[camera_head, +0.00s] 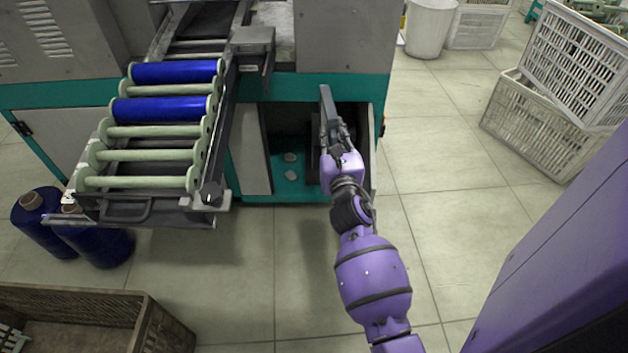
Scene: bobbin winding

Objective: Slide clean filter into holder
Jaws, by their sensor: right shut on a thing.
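My right gripper (335,130) is shut on the filter (327,104), a thin dark grey panel seen nearly edge-on and pointing up and away from the hand. It is at the open lower compartment (290,188) of the machine, in front of its right part. Dark parts inside, behind and beside the gripper, may be the filter holder, but shadow and the gripper hide them. I cannot tell whether the filter touches the holder. My left gripper is not in view.
A roller rack (150,155) with blue bobbins juts out left of the compartment. Blue bobbins (95,243) stand on the floor below it. A brown crate (150,325) is at bottom left, white crates (540,125) at right. The floor between is clear.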

